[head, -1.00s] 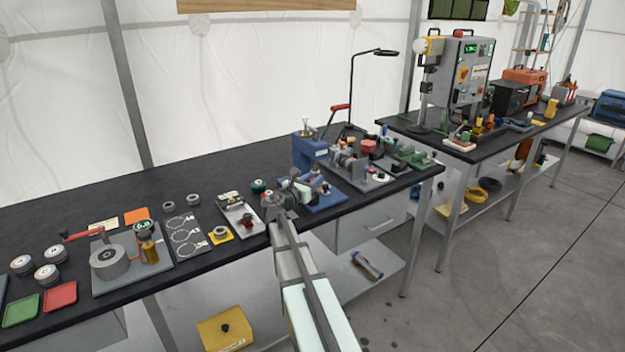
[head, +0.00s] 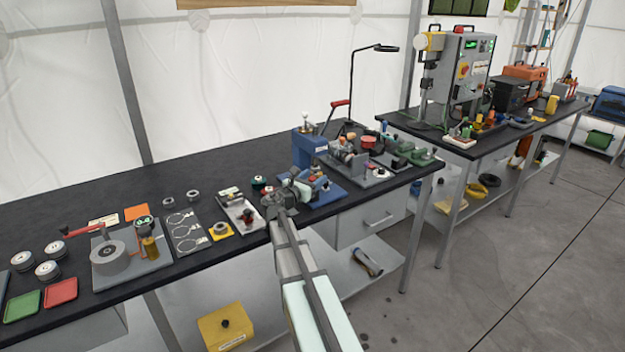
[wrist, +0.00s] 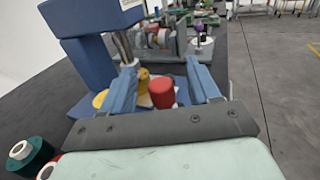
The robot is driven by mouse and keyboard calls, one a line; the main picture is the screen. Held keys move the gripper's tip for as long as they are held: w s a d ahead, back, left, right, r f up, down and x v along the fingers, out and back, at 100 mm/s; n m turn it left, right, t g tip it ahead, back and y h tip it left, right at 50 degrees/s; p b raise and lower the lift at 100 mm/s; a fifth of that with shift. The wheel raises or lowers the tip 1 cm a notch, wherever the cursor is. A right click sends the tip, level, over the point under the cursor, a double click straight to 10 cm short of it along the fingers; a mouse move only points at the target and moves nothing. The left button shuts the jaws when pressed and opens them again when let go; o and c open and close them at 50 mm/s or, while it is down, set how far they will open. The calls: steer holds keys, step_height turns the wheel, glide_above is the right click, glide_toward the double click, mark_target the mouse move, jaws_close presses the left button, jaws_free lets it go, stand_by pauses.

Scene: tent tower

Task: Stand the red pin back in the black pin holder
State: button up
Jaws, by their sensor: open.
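My gripper (wrist: 161,68) is open, its two blue-grey fingers spread apart in the wrist view. A red cylinder (wrist: 162,93), which looks like the red pin, shows between the fingers, with gaps to both sides. It appears upright, but its lower end is hidden behind my gripper's dark palm. A yellow piece (wrist: 143,79) is beside it, close to the left finger. In the head view my gripper (head: 298,185) is at the front of the blue press, and the red cylinder cannot be made out there. I cannot identify the black pin holder for certain in either view.
The blue press (wrist: 86,50) rises close on the left of my gripper; it also shows in the head view (head: 308,150). A grey fixture plate (head: 375,178) with several parts stands to the right. Floor is open beyond the bench edge.

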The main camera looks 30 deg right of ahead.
steer(key=v, duration=1.3)
steer(key=shift+a, duration=0.4)
steer(key=shift+s, duration=0.15)
